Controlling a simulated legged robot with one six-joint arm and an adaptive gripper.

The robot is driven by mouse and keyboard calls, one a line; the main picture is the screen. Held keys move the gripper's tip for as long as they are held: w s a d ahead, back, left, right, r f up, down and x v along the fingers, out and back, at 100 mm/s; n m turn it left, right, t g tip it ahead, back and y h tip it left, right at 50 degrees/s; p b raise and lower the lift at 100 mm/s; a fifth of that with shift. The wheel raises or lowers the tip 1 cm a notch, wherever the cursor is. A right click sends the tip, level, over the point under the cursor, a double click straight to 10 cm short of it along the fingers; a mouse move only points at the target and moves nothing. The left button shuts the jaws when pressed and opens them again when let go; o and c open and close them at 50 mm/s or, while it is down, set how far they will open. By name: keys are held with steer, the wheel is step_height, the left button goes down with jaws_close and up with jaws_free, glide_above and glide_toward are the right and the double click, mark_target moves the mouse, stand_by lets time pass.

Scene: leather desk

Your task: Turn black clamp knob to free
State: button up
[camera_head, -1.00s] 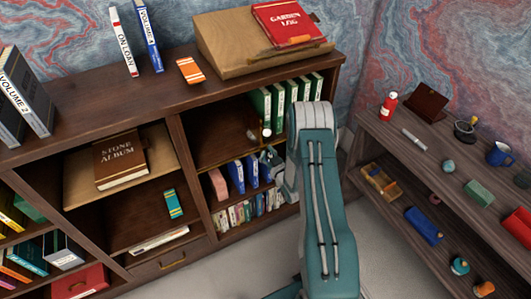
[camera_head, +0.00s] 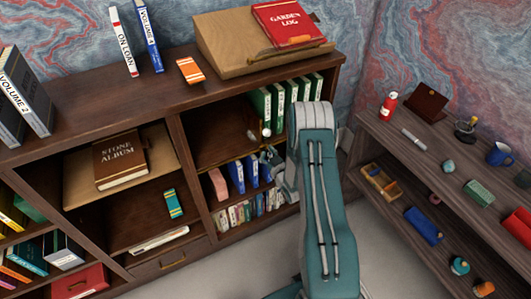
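I cannot pick out a black clamp knob for certain. In the right bay of the bookcase, a small dark round piece (camera_head: 251,135) and a pale round piece (camera_head: 266,132) sit near a thin brass-coloured bar, left of the green books (camera_head: 272,103). My teal arm reaches up in front of this bay and hides part of it. My gripper (camera_head: 268,160) shows only as small grey parts left of the arm, by the blue books (camera_head: 240,175) and below the two round pieces. Its fingers are too small and covered to tell open from shut.
The wooden bookcase (camera_head: 95,103) fills the left and middle. A slanted wooden stand (camera_head: 222,45) with a red book (camera_head: 287,25) is on its top. A stone album (camera_head: 120,160) lies in the middle bay. A side shelf (camera_head: 400,150) with small items stands right. Bare floor (camera_head: 225,270) lies in front.

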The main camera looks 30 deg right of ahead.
steer(key=shift+d+f, duration=0.1)
steer(key=shift+d, duration=0.1)
steer(key=s, duration=1.2)
steer(key=shift+s+d, duration=0.15)
steer(key=shift+s, duration=0.1)
stand_by(0.9)
stand_by(0.4)
steer(key=s, duration=1.2)
steer(key=shift+d, duration=0.2)
steer(key=shift+m, duration=0.8)
steer(key=w, duration=1.6)
steer(key=w+a, duration=0.1)
steer(key=w, duration=0.7)
steer(key=shift+w+r, duration=0.2)
steer(key=shift+w, duration=0.05)
